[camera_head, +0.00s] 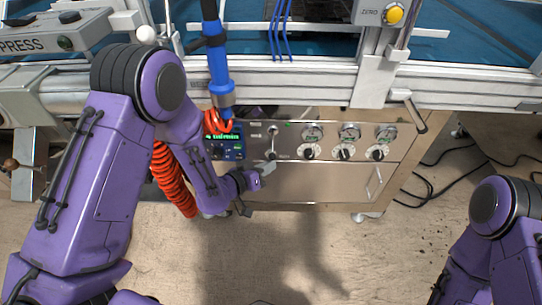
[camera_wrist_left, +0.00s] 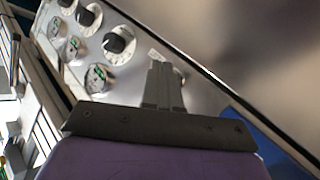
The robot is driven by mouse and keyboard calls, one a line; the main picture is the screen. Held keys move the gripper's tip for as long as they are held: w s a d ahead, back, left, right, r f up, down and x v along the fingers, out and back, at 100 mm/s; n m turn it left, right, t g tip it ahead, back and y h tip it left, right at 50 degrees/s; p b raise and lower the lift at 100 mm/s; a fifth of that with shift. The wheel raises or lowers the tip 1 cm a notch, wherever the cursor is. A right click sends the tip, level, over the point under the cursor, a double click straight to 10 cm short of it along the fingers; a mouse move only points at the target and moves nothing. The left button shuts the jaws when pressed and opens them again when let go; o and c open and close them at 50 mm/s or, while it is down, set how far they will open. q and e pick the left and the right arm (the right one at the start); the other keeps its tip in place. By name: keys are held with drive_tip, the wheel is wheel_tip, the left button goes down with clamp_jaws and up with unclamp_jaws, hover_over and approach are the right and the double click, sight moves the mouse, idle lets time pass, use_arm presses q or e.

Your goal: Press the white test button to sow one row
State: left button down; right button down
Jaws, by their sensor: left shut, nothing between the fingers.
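My left gripper (camera_head: 267,168) is shut and empty, in front of the steel control panel (camera_head: 330,170). In the left wrist view its closed fingers (camera_wrist_left: 159,68) reach toward the panel face beside a row of black knobs. A small metal lever (camera_head: 271,143) stands on the panel just above the fingertips in the head view. A pale piece (camera_wrist_left: 156,55) shows right at the fingertips in the wrist view; I cannot tell whether they touch. I cannot make out the white test button; the fingers may hide it. My right gripper is out of view.
Gauges (camera_head: 350,131) and black knobs (camera_head: 344,153) sit right of the lever. A blue display unit (camera_head: 226,147) and red coiled hose (camera_head: 170,180) are close to my left forearm. A yellow knob (camera_head: 393,14) is at the top. The floor below the cabinet is clear.

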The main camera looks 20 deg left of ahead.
use_arm(q)
drive_tip(key=shift+w, duration=0.1)
idle(0.5)
drive_tip(key=shift+w+a, duration=0.1)
drive_tip(key=shift+w, duration=0.2)
drive_tip(key=shift+w+a, duration=0.15)
drive_tip(key=shift+w, duration=0.35)
idle(0.6)
drive_tip(key=shift+s, duration=0.1)
drive_tip(key=shift+s+d+p, duration=0.25)
drive_tip(key=shift+s+p, duration=0.15)
drive_tip(key=shift+s, duration=0.4)
drive_tip(key=s, duration=0.2)
drive_tip(key=s+d, duration=0.1)
drive_tip(key=s, duration=0.1)
drive_tip(key=shift+s+d, duration=0.2)
drive_tip(key=shift+s, duration=0.2)
